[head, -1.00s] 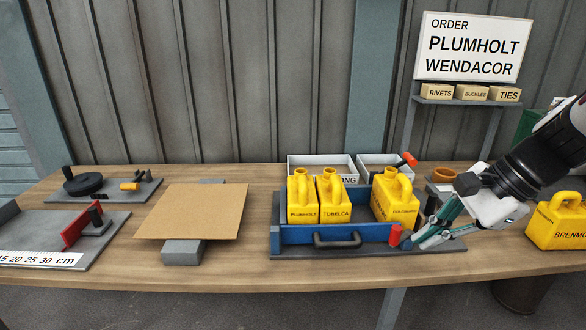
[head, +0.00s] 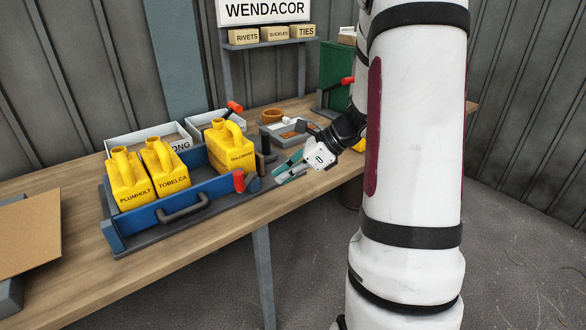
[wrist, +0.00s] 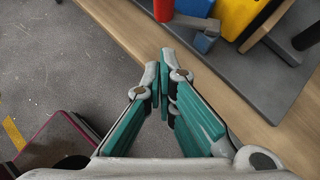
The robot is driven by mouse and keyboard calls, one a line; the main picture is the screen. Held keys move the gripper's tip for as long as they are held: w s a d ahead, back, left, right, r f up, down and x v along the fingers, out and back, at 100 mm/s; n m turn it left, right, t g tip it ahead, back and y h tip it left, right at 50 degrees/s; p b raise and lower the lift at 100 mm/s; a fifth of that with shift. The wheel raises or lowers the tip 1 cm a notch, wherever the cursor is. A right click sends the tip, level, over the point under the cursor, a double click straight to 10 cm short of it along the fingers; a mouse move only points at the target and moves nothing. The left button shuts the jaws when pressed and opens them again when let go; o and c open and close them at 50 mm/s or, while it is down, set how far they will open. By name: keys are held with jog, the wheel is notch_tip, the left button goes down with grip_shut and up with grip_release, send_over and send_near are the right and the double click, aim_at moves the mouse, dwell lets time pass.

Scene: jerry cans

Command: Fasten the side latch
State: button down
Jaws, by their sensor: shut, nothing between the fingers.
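The side latch is probably the red-handled lever (head: 239,180) at the front right corner of the blue tray (head: 140,222). Its red handle stands roughly upright. The wrist view shows the red handle (wrist: 194,7) at the top edge, partly cut off, with a small blue block (wrist: 205,42) beside it. My gripper (head: 279,179) is to the right of the lever, apart from it, near the bench's front edge. In the wrist view my fingertips (wrist: 161,76) are together and empty, over the front edge. Whether the latch is engaged cannot be told.
Yellow cans marked Plumholt (head: 128,182) and Tobelca (head: 166,168) and a third yellow can (head: 232,150) stand in the tray. A dark post (head: 262,157) rises at its right end. Another red-tipped lever (head: 235,107) is behind. Bare bench (head: 85,282) lies in front.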

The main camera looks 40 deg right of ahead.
aim_at(242, 188)
jog(key=w+a+f, duration=0.2)
jog(key=w+a, duration=0.2)
jog(key=w, duration=0.1)
jog(key=shift+a+f+b, duration=0.25)
jog(key=shift+f+b, duration=0.05)
jog(key=shift+w, duration=0.1)
jog(key=shift+w+a, duration=0.6)
jog(key=shift+a, duration=0.2)
